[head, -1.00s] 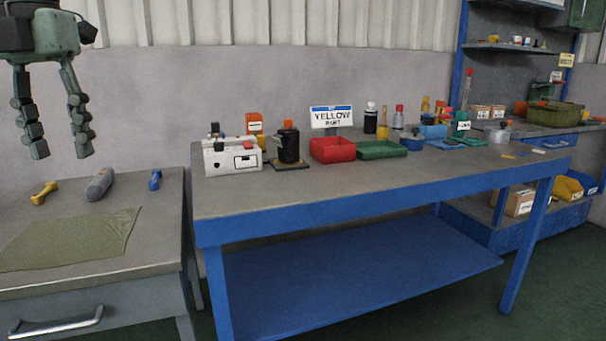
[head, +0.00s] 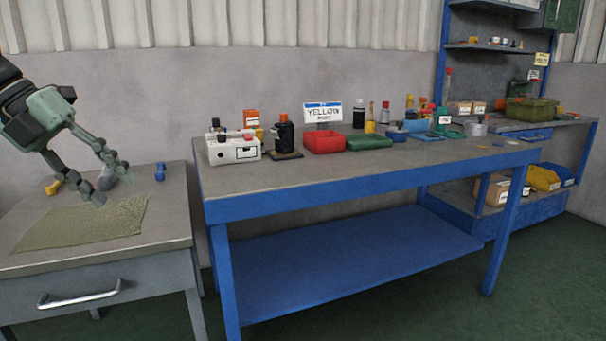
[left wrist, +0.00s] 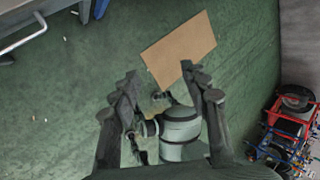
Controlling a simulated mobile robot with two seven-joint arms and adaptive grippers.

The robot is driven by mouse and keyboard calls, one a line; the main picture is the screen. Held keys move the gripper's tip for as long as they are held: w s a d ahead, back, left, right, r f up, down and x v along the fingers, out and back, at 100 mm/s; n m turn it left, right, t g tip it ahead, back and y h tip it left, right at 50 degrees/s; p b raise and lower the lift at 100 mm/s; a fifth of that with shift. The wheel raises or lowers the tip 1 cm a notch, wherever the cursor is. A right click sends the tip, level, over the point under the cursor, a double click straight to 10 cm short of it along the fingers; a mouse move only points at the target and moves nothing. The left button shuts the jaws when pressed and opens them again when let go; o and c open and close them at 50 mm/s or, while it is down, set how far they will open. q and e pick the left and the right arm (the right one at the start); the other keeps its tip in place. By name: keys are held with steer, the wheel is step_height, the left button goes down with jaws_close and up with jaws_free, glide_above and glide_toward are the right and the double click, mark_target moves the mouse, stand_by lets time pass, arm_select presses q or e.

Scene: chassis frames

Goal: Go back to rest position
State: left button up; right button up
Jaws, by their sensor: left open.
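My left gripper (head: 112,183) comes in from the left in the head view, above the small grey table (head: 165,225) at the left. Its two dark fingers are apart and nothing is between them. In the left wrist view the open gripper (left wrist: 165,85) points over the green floor, with a part of my own body showing beyond the fingers. On the small table lie a yellow part (head: 54,187), a blue part (head: 160,172) and a green cloth (head: 85,222). A grey object there is partly hidden behind the gripper. My right gripper is not in the head view.
The left wrist view shows a flat brown board (left wrist: 180,48) and a red-and-blue rack (left wrist: 290,125) on open floor.

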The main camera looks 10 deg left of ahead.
arm_select(q)
steer(key=w+a+f+n+t+h, duration=0.2)
steer(key=w+f+n+t+h, duration=0.1)
steer(key=w+f+n+t, duration=0.4)
steer(key=s+a+f+n+t+y, duration=0.1)
steer(key=a+f+n+y, duration=0.15)
steer(key=f+n, duration=0.4)
steer(key=s+a+f+n+t+y, duration=0.1)
steer(key=a+f+n+t+y, duration=0.2)
steer(key=f, duration=0.7)
steer(key=s+a+f+n+y, duration=0.15)
steer(key=f+n+y, duration=0.3)
steer(key=f, duration=0.45)
steer(key=s+d+f+n+g+y, duration=0.1)
steer(key=s+d+f+n+g, duration=0.15)
steer(key=s+f, duration=0.4)
steer(key=s+d+f+n+g+y, duration=0.1)
steer(key=s+d+f+n+g, duration=0.2)
steer(key=f, duration=0.6)
steer(key=s+d+f+n+g+h, duration=0.1)
steer(key=s+d+f+n+g, duration=0.1)
steer(key=s+d+f, duration=0.3)
steer(key=s+d+f+n+g, duration=0.2)
steer(key=s+d+f+g, duration=0.2)
steer(key=s+d, duration=0.5)
steer(key=shift+s+f+h, duration=0.4)
steer(key=shift+f, duration=0.3)
steer(key=shift+n, duration=0.25)
